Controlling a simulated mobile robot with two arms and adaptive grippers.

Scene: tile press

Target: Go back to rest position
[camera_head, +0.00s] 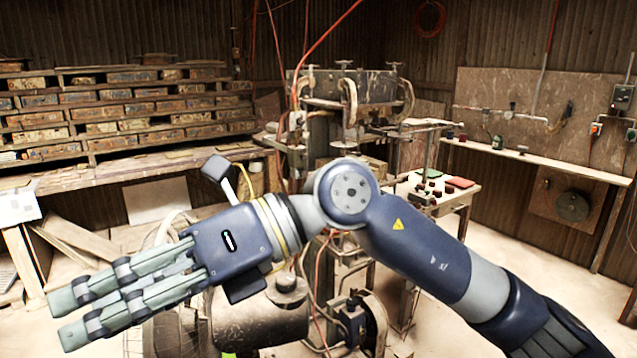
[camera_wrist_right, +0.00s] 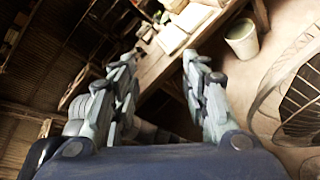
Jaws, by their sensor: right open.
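My right arm comes in from the lower right of the head view and bends across the middle. My right gripper (camera_head: 70,315) points to the lower left in the head view, with its grey-green fingers extended. In the right wrist view the right gripper (camera_wrist_right: 163,85) is open, with a clear gap between its fingers and nothing held. My left gripper does not show in either view.
A tile press (camera_head: 350,88) stands behind my arm, partly hidden by it. Wooden shelves with several tiles (camera_head: 125,108) are at the left. A small table (camera_head: 452,196) with dark pieces stands right of centre. A bucket (camera_wrist_right: 241,40) shows in the wrist view. The floor at the right is partly clear.

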